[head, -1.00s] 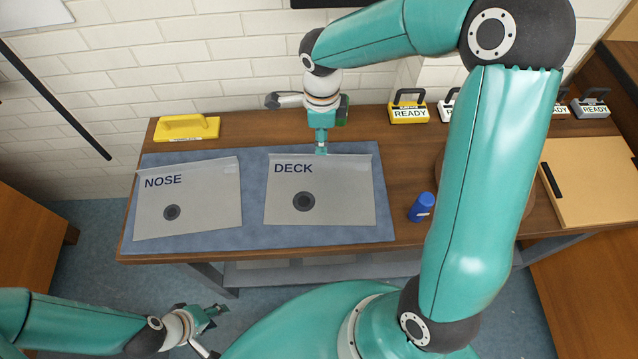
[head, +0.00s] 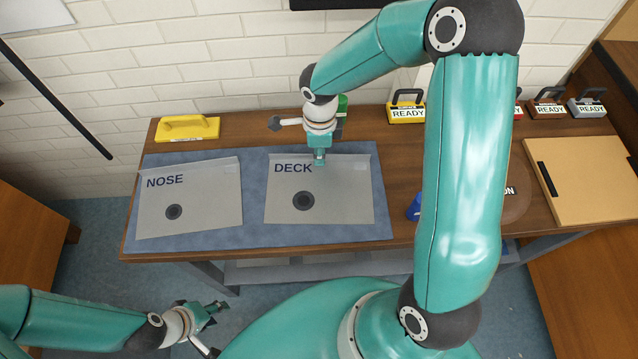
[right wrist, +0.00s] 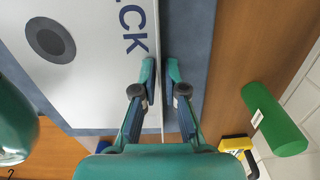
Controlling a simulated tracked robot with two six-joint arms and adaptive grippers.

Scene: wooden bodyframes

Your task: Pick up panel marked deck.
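The deck panel (head: 335,200) is a flat grey sheet marked DECK with a dark round spot. It lies on the blue mat (head: 255,222) and has a narrow lip along its far edge. My right gripper (head: 319,161) points down at this edge. In the right wrist view, the fingers of my right gripper (right wrist: 161,72) are apart, one on each side of the lip of the deck panel (right wrist: 100,60). I see gaps beside the lip, so no grip shows. My left gripper (head: 215,310) is low at the left, away from the table; its fingers are too small to judge.
The nose panel (head: 205,195) lies left on the mat. A yellow handled block (head: 187,128) stands behind it. A blue cylinder (head: 413,208) is partly behind my right arm. Several READY blocks (head: 406,112) line the back.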

